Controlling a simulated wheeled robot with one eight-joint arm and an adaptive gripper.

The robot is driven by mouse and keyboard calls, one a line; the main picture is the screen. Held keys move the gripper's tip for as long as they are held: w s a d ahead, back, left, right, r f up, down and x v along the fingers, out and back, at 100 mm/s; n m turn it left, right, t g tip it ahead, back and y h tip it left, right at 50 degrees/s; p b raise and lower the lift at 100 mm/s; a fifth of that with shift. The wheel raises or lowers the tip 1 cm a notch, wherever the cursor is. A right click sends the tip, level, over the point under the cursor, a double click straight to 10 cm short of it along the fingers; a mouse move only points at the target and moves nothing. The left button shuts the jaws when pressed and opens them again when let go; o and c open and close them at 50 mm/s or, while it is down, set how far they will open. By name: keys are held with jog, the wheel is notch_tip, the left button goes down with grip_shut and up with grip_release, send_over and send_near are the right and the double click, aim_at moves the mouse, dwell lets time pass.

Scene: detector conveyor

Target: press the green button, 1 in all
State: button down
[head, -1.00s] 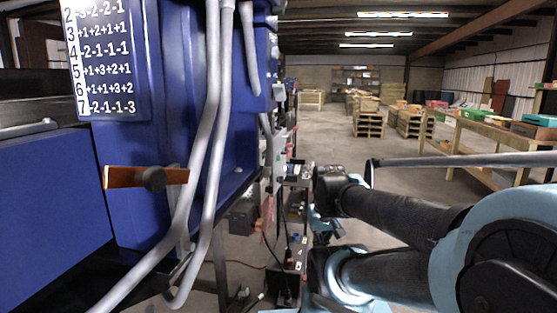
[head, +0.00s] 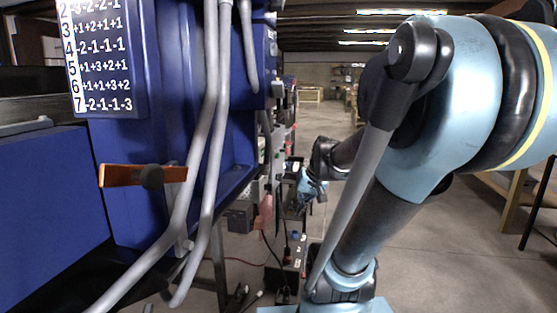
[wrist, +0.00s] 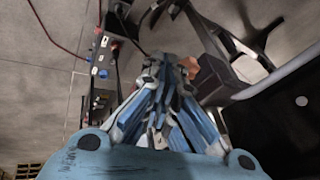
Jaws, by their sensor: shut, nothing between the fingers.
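I cannot make out a green button in either view. My gripper (head: 307,192) is right of the blue machine in the head view, with small equipment behind it. It also shows in the wrist view (wrist: 163,100), with its blue and grey fingers drawn together and nothing between them. A dark box (wrist: 101,58) with small white, blue and red parts lies beyond the fingers at the upper left of the wrist view. What each part is, I cannot tell.
A blue machine (head: 180,120) with a numbered panel (head: 103,55), grey pipes (head: 208,150) and an orange-brown handle (head: 120,176) fills the left. Cables and small boxes (head: 285,275) stand low beyond it. Open concrete floor (head: 440,270) lies to the right.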

jog(key=w+a+r+t+y, duration=0.15)
jog(key=w+r, duration=0.25)
jog(key=w, duration=0.8)
jog(key=m+t+y, duration=0.3)
jog(key=m+t, duration=0.1)
jog(key=t, duration=0.1)
send_near(278, 156)
jog(key=s+d+f, duration=0.2)
jog(key=s, duration=0.1)
jog(key=w+d+f+m+t, duration=0.1)
jog(key=w+d+t, duration=0.2)
jog(key=w+d, duration=0.3)
jog(key=shift+w+f+m, duration=0.3)
jog(key=shift+w+f, duration=0.05)
jog(key=shift+w, duration=0.6)
jog(key=shift+h, duration=0.25)
jog(key=w+a, duration=0.2)
jog(key=a, duration=0.6)
jog(key=shift+w+a, duration=0.15)
jog(key=shift+w, duration=0.15)
jog(key=shift+w+a+r, duration=0.1)
jog(key=shift+a, duration=0.3)
